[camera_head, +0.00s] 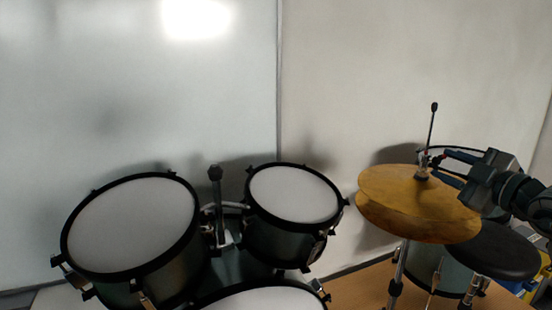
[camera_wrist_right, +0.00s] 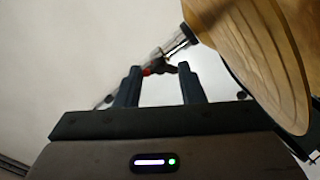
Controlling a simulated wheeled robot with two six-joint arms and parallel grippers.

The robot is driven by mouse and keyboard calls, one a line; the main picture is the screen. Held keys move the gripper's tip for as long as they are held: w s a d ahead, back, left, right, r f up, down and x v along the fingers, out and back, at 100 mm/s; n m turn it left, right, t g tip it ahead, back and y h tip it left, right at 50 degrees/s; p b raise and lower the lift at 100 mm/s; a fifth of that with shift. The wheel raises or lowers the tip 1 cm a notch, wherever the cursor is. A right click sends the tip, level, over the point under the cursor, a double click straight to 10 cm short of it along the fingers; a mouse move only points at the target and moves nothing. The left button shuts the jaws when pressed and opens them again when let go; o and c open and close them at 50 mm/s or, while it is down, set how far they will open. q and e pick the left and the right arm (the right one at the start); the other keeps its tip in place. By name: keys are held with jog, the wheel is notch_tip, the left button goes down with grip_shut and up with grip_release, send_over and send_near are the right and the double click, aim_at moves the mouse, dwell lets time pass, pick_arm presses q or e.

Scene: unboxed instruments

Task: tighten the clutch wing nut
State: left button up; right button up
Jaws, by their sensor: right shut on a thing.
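The hi-hat's gold cymbals (camera_head: 400,190) stand at the right in the head view, with the thin rod (camera_head: 431,130) rising from their centre. The silver clutch (camera_head: 422,175) sits on the rod just above the top cymbal; it also shows in the wrist view (camera_wrist_right: 178,42). My right gripper (camera_head: 436,163) comes in from the right at the clutch. In the wrist view its two fingers (camera_wrist_right: 160,78) stand either side of the small dark wing nut (camera_wrist_right: 168,68) and are shut on it. A small red spot shows beside the nut. My left gripper is not in view.
Drums with white heads, at the left (camera_head: 130,225) and middle (camera_head: 293,195), stand clear of the gripper. Another drum (camera_head: 452,154) is behind the cymbals. The wall above is clear.

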jog(key=shift+f+m+b, duration=0.15)
jog(key=shift+m+b, duration=0.4)
jog(key=shift+m, duration=0.45)
jog(key=m, duration=0.3)
jog(key=shift+b, duration=0.4)
jog(key=o, duration=1)
